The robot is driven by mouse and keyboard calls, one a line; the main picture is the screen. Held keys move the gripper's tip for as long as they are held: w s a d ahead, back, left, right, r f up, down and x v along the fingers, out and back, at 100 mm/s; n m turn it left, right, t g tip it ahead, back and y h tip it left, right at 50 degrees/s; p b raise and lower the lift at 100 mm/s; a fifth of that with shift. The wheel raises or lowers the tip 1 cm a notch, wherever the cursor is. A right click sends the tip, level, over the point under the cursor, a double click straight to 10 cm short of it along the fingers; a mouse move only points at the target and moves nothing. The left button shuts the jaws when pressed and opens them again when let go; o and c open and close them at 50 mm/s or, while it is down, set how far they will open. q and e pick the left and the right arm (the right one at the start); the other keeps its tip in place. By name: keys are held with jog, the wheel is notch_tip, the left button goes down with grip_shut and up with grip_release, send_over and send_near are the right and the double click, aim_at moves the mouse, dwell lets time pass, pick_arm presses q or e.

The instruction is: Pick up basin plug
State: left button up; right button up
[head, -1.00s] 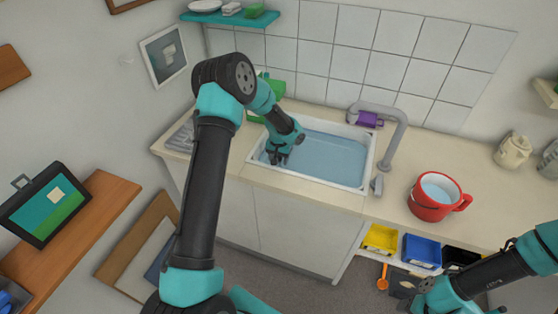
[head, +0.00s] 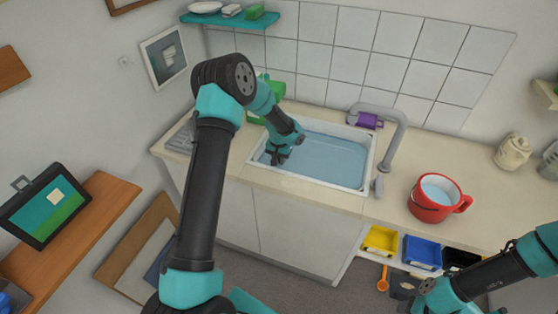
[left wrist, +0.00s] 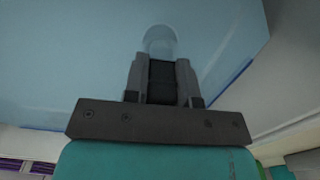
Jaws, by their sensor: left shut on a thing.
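The white-rimmed sink basin (head: 366,175) holds blue water. My left gripper (head: 276,160) reaches down into its left end, near the water. In the left wrist view my left gripper (left wrist: 160,58) is shut on a pale, rounded, translucent thing (left wrist: 160,38) at its fingertips, which looks like the basin plug. Its lower part is hidden between the fingers. In the head view the plug is hidden by the gripper. My right gripper (head: 406,292) is low at the bottom right, away from the sink; its opening is unclear.
A grey faucet (head: 398,135) arches over the sink's right end, with a purple thing (head: 369,120) behind it. A red pot (head: 434,200) of water stands on the counter to the right. Yellow (head: 381,240) and blue (head: 422,252) bins sit below the counter.

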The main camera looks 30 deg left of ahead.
pick_arm(q)
notch_tip(320, 180, up, 10)
jog(key=shift+f, duration=0.1)
dwell(0.7)
